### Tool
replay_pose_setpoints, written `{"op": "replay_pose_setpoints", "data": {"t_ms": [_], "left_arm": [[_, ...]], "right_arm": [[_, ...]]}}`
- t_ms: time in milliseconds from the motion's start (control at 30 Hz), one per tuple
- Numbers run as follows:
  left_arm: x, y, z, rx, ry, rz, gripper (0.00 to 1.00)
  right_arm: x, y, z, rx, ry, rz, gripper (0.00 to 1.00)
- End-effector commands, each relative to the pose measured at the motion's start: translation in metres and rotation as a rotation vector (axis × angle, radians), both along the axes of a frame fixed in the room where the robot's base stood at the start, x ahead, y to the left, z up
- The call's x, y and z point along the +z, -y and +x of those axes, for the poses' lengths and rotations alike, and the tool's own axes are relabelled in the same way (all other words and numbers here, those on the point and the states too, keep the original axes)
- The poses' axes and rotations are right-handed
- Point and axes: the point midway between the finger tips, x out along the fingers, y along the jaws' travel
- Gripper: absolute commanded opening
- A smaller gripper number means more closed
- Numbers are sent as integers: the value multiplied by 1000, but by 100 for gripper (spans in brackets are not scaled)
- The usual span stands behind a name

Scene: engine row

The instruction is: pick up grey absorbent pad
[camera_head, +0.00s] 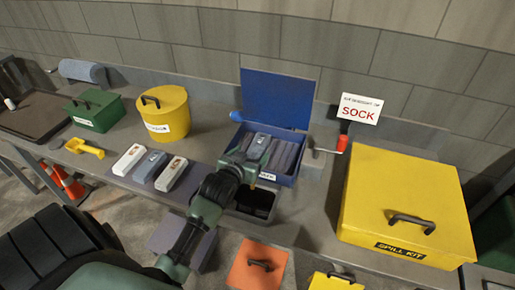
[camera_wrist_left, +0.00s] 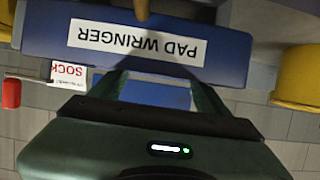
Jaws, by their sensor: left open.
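A blue open box labelled PAD WRINGER (camera_wrist_left: 235,45) stands mid-counter, its lid raised; in the head view (camera_head: 286,181) my left arm partly covers its front. Grey ribbed pieces (camera_head: 287,153) lie inside, and a blue-grey block (camera_head: 259,146) shows just beyond my gripper. I cannot tell which is the absorbent pad. Another blue-grey block (camera_head: 150,167) lies between two white blocks on a dark mat. My left gripper (camera_head: 248,158) is at the box's front left, open. In the left wrist view its fingers (camera_wrist_left: 160,88) are spread, with only blue surface seen between. My right gripper is not seen.
A yellow spill kit box (camera_head: 408,205) stands right, with a red-handled crank (camera_head: 342,144) and SOCK sign (camera_head: 357,109) beside the blue box. A yellow tub (camera_head: 166,112) and green box (camera_head: 95,110) stand left. The wall is close behind.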

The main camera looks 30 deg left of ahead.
Motion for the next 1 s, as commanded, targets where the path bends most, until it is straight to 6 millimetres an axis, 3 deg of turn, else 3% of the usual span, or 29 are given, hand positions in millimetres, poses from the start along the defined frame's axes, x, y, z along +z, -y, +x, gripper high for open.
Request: {"op": "replay_pose_setpoints", "data": {"t_ms": [400,700,767,933,1000], "left_arm": [[-22,-11,39,0,-1,0,76],[-25,-11,43,-1,0,0,76],[-25,-11,43,-1,0,0,62],[-25,-11,43,-1,-1,-1,15],[-25,-11,43,-1,-1,-1,5]], "right_arm": [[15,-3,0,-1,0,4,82],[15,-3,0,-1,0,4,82],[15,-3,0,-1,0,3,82],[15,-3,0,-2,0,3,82],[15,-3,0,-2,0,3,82]]}}
